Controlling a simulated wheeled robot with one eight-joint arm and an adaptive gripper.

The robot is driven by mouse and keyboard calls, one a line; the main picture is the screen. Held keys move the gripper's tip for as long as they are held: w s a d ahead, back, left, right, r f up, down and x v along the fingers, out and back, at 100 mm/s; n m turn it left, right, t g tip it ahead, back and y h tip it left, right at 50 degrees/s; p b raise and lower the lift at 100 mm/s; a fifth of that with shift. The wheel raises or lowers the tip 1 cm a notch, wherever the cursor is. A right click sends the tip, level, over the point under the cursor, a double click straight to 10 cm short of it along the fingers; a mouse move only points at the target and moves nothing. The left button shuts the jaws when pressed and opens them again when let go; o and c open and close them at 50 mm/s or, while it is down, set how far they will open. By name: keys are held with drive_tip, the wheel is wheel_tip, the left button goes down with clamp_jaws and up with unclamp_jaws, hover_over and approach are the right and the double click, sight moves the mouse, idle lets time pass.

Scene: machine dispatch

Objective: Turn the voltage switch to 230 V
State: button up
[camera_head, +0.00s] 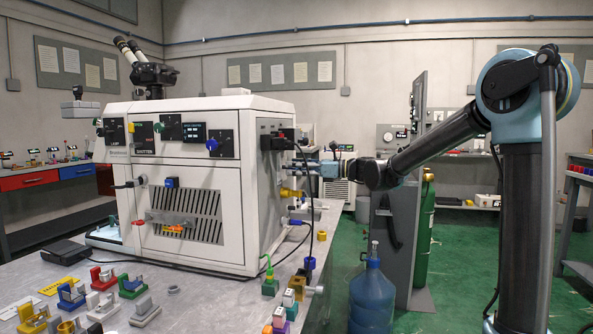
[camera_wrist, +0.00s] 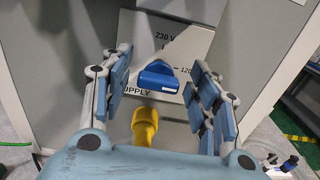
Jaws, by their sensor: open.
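The voltage switch is a blue knob (camera_wrist: 158,76) on a light label plate (camera_wrist: 190,38) in the wrist view. "230 V" is printed above the knob, "120" to its right and "SUPPLY" below left. The knob's broad bar lies roughly left to right; I cannot tell which mark it points to. My gripper (camera_wrist: 161,66) is open, one finger on each side of the knob, with visible gaps. In the head view my gripper (camera_head: 322,168) is at the right side of the white machine (camera_head: 253,205), where the switch is hidden.
A yellow fitting (camera_wrist: 145,125) sticks out just below the knob, between my fingers; it also shows in the head view (camera_head: 291,193). Black plugs and cables (camera_head: 277,141) sit above left of my gripper. A blue water bottle (camera_head: 372,296) stands on the floor below my arm.

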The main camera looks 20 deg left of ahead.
drive_tip(key=shift+a, duration=0.25)
drive_tip(key=c, duration=1.1)
